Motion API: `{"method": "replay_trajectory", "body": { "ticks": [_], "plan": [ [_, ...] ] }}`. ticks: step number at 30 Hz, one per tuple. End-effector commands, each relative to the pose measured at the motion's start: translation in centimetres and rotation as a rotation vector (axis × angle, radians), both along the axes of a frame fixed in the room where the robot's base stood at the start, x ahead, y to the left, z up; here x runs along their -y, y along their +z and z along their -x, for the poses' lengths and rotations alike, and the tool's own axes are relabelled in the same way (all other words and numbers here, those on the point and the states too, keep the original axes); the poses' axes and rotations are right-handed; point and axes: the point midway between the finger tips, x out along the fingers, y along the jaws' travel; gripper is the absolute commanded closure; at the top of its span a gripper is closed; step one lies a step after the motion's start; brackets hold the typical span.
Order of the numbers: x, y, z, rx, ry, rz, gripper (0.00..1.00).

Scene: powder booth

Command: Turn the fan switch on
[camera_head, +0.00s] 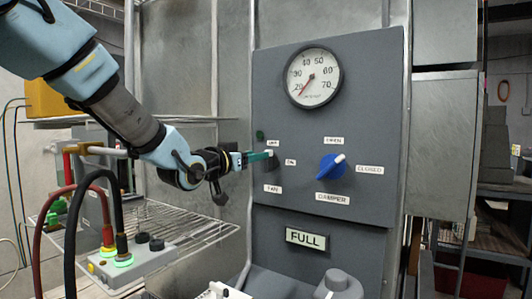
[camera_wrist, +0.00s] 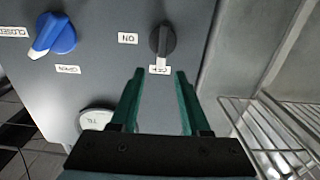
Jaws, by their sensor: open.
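The fan switch is a dark knob (camera_wrist: 162,40) on the grey panel. In the wrist view, which shows the panel upside down, its handle lies in line with the OFF label (camera_wrist: 159,70), and the ON label (camera_wrist: 128,38) is to its side. My gripper (camera_wrist: 160,74) is open, with two green fingers apart and nothing between them. The knob appears just beyond the fingertips, roughly centred on the gap; I cannot tell whether they touch. In the head view my gripper (camera_head: 268,155) reaches the panel from the left and partly hides the knob.
A blue damper knob (camera_head: 333,167) is right of the fan switch, with a round gauge (camera_head: 314,78) above. A small dark green lamp (camera_head: 260,135) is above the OFF label. A wire shelf (camera_head: 190,235) and a box with cables (camera_head: 130,262) are at the lower left.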

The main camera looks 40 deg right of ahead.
Motion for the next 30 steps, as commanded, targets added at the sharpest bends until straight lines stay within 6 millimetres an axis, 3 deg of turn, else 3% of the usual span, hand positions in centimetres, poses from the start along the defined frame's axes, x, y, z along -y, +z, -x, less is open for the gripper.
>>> {"method": "replay_trajectory", "body": {
  "ticks": [3, 9, 22, 30],
  "plan": [
    [2.2, 0.2, -0.5, -0.003, -0.001, 0.001, 0.54],
    [4.7, 0.1, -1.2, -0.002, 0.000, 0.000, 0.54],
    [5.6, -0.1, -1.5, -0.001, 0.002, -0.002, 0.54],
    [5.6, -0.1, -1.5, -0.001, 0.002, -0.002, 0.84]
  ]
}}
